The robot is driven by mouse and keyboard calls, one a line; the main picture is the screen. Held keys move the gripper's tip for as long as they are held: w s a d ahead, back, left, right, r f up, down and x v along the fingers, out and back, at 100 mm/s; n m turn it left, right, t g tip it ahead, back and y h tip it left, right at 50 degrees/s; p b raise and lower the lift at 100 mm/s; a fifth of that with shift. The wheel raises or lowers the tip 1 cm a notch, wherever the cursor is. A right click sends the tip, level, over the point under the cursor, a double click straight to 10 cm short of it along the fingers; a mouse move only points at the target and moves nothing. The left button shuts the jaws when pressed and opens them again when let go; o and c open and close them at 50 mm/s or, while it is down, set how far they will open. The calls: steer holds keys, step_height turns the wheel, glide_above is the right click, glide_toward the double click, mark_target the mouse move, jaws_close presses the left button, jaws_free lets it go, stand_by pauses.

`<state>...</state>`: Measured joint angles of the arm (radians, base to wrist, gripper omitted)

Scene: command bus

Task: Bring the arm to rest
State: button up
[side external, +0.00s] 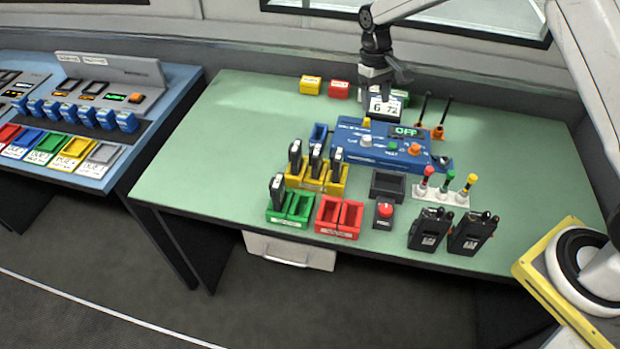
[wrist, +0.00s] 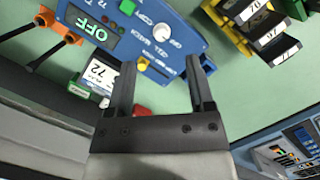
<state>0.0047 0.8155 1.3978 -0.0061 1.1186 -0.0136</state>
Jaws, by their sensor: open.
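My gripper (side external: 386,80) hangs above the back of the green table, over the white card marked 72 and behind the blue console (side external: 385,143). In the wrist view my gripper (wrist: 160,70) has its two dark fingers spread apart, with nothing held between them. The blue console shows beyond the fingertips, with its display reading OFF (wrist: 90,32). The white card (side external: 382,106) stands below my gripper in the side view; in the wrist view it is partly hidden by the left finger.
Yellow (side external: 311,85) and red (side external: 339,89) blocks sit at the back edge. Black modules stand in a yellow rack (side external: 318,178). Green (side external: 290,208) and red (side external: 339,217) bins and two radios (side external: 450,232) are nearer the front. The table's left part is clear.

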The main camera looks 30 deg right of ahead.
steer(key=s+r+t, duration=0.3)
steer(key=s+t, duration=0.1)
steer(key=s, duration=1.8)
steer(key=shift+s+a+r+t, duration=0.15)
steer(key=shift+s+t, duration=0.25)
